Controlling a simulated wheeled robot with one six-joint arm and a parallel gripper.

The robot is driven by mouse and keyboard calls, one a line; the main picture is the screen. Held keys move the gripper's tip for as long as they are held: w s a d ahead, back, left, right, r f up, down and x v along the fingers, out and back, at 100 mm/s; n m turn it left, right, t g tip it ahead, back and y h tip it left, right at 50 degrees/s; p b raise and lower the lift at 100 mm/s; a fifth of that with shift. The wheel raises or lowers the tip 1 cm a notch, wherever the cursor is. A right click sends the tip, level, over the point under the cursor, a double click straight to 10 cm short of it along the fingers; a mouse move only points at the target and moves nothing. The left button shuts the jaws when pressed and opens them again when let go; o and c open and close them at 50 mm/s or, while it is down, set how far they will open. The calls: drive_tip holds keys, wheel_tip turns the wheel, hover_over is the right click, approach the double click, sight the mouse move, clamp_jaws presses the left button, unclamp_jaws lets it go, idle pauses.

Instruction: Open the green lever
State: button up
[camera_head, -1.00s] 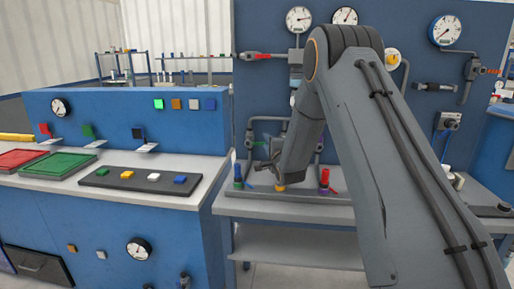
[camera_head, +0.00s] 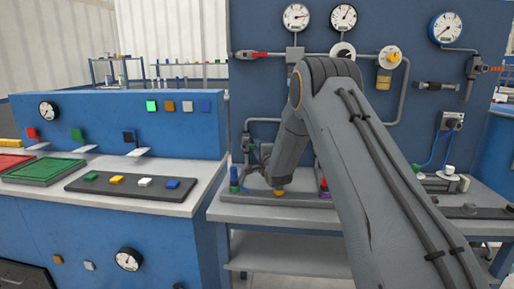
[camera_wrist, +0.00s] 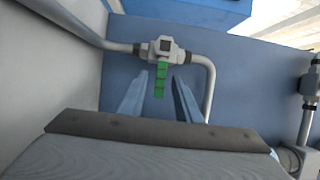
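The green lever (camera_wrist: 160,80) hangs straight down from a grey and white valve (camera_wrist: 165,49) on a grey pipe in the wrist view. My gripper (camera_wrist: 160,77) is open. Its two bluish fingers point at the valve, one on each side of the lever as seen from the wrist. There is a visible gap on both sides, and I cannot tell the depth between fingertips and lever. In the head view my arm reaches down to the pipework at the bench's left end; the fingers and lever are too small and dark to tell there.
A blue valve (camera_head: 234,179) and a yellow one (camera_head: 279,190) stand on the bench by my gripper. Pipes run close around it (camera_wrist: 210,85). A blue console (camera_head: 110,120) with a black button strip (camera_head: 130,184) stands to the left. Gauges hang on the blue wall (camera_head: 400,30).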

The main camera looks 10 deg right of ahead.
drive_tip(key=shift+w, duration=1.05)
clamp_jaws()
